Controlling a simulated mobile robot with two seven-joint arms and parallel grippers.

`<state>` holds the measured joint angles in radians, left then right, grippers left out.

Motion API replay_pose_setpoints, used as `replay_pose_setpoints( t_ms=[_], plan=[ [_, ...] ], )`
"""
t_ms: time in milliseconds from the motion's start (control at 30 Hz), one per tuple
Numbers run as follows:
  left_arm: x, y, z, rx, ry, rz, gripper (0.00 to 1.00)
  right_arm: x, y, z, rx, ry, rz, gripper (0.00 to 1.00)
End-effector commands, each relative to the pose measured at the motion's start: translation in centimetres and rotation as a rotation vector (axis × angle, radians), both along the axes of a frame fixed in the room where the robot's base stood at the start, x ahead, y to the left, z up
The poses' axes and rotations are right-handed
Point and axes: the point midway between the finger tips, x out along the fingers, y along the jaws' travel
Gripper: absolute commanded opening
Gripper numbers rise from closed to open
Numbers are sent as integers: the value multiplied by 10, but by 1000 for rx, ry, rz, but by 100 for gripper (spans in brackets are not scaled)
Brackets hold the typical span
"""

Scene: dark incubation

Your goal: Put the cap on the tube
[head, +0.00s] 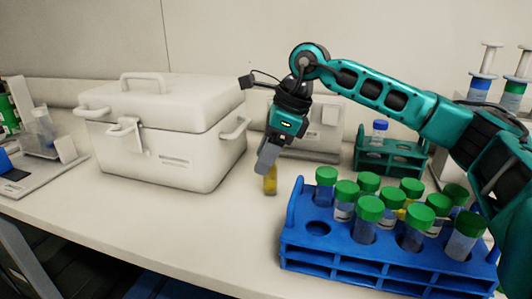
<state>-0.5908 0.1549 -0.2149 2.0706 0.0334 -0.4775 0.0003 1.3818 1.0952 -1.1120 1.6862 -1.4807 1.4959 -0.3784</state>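My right gripper (268,155) reaches down over the bench left of the blue rack, seen nearly edge-on. It appears shut on a small tube with yellow contents (270,182), whose lower end shows upright just below the fingertips. The fingers hide its upper part, so I cannot see whether it has a cap. The blue rack (345,270) holds several tubes with green caps (369,208). Its front left hole (318,228) is empty. I see no loose cap. My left gripper is out of view.
A white lidded box (165,145) stands left of my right gripper, with another pale box (310,128) behind. A teal rack (392,160) with a blue-capped tube (380,130) stands behind the blue rack. The bench front left of the blue rack (215,225) is clear.

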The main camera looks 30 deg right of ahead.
Motion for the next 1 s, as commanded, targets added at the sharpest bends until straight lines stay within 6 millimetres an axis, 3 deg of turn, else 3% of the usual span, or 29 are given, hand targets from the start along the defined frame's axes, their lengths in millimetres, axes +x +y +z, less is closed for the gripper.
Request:
replay_pose_setpoints(
  t_ms=[400, 800, 1000],
  plan=[
    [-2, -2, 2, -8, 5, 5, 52, -1, -1, 9, 0, -2, -1, 59],
    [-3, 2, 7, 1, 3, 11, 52, -19, -27, 83, 1, -3, -1, 59],
    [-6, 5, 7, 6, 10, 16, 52, -25, -35, 108, 1, 0, -1, 59]
  ],
)
